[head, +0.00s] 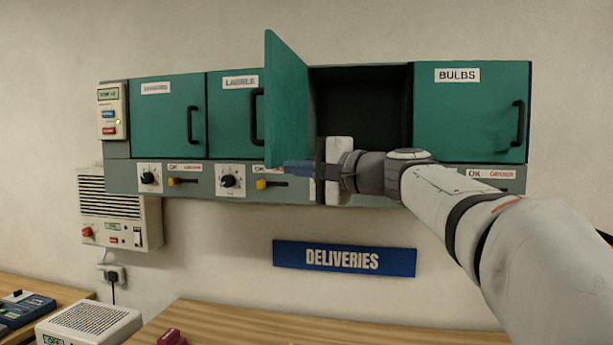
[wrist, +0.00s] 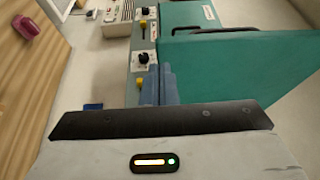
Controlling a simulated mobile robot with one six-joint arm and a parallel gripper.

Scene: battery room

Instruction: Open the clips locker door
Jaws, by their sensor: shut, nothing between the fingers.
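A teal locker door (head: 287,100) in the wall unit stands swung wide open, roughly square to the wall, and hinged on its left. Its label does not show, so I cannot read whether it is the clips door. The compartment behind it (head: 362,105) is dark and looks empty. My gripper (head: 296,168) is at the door's lower edge, pointing left, with its blue fingers shut and empty. In the wrist view the fingers (wrist: 158,84) are close beside the teal door (wrist: 245,66); I cannot tell whether they touch it.
The bulbs door (head: 470,108) and two doors on the left (head: 165,120) are shut. Knobs (head: 148,178) and yellow-tipped levers (head: 180,181) line the strip below. A blue deliveries sign (head: 345,259) hangs underneath.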

